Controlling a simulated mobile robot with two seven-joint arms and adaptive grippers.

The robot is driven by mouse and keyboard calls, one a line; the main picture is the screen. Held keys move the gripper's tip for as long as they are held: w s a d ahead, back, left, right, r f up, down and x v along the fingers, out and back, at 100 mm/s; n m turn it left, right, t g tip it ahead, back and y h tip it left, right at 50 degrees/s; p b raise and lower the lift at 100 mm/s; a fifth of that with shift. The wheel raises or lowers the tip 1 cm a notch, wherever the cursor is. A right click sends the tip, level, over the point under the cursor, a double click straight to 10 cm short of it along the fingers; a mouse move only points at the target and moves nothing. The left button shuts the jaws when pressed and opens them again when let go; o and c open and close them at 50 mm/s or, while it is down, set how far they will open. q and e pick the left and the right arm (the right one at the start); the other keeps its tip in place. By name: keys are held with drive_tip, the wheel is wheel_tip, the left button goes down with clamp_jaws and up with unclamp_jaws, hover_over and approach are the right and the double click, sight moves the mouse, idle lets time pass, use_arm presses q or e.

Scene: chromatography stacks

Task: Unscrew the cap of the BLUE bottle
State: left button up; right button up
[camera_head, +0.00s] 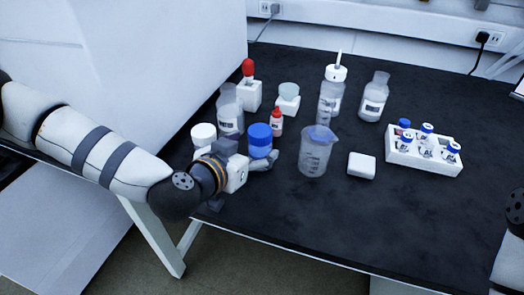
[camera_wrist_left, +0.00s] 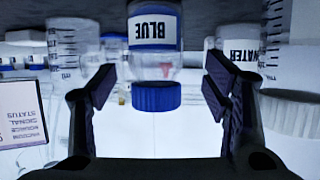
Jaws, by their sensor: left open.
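The blue bottle (camera_head: 260,151) stands upright near the left front of the black table, with its blue cap (camera_head: 260,131) on top. In the left wrist view, which looks inverted, the bottle's white and blue label reads BLUE (camera_wrist_left: 153,27), and the ribbed cap (camera_wrist_left: 156,97) is below it. My right gripper is not in view.
A white-capped bottle (camera_head: 203,134) is close to the left gripper. A vial rack (camera_head: 423,156) is at right. The table's right front is clear.

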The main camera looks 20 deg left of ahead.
sight(255, 149)
use_arm(q)
drive_tip(key=x, duration=0.3)
drive_tip(key=shift+d+f, duration=0.2)
drive_tip(key=shift+f, duration=0.2)
drive_tip(key=shift+w, duration=0.25)
drive_tip(key=shift+r, duration=0.15)
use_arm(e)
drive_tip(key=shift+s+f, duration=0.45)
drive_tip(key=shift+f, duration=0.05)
